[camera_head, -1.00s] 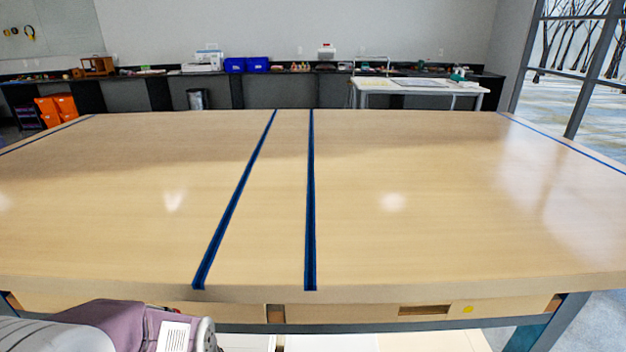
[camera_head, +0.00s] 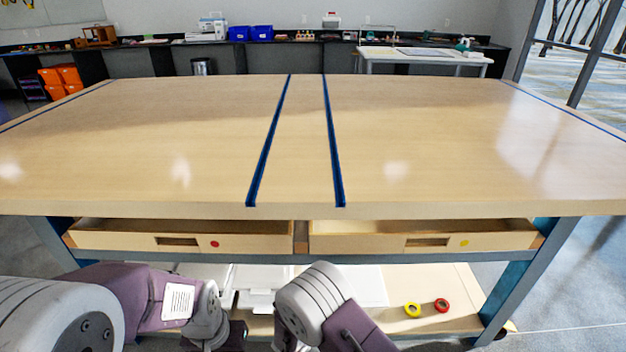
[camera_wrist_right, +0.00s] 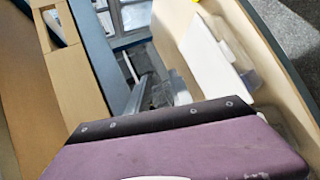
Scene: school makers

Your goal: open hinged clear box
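On the lower shelf under the table, pale boxes with white or clear surfaces (camera_head: 262,279) show in the head view, partly hidden behind my arms. In the right wrist view, clear boxes (camera_wrist_right: 238,58) stand along the shelf beside a white panel. I cannot tell which one is the hinged clear box or whether its lid is open. My arms reach down in front of the shelf in the head view. Their gripper fingertips are not visible. A purple part of my own arm fills the bottom of the right wrist view.
The wooden table top (camera_head: 420,140) with two blue strips is bare. Beneath it are a left drawer (camera_head: 130,238) with a red dot and a right drawer (camera_head: 375,240) with a yellow dot. Yellow tape (camera_head: 412,309) and red tape (camera_head: 441,305) lie on the shelf's right.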

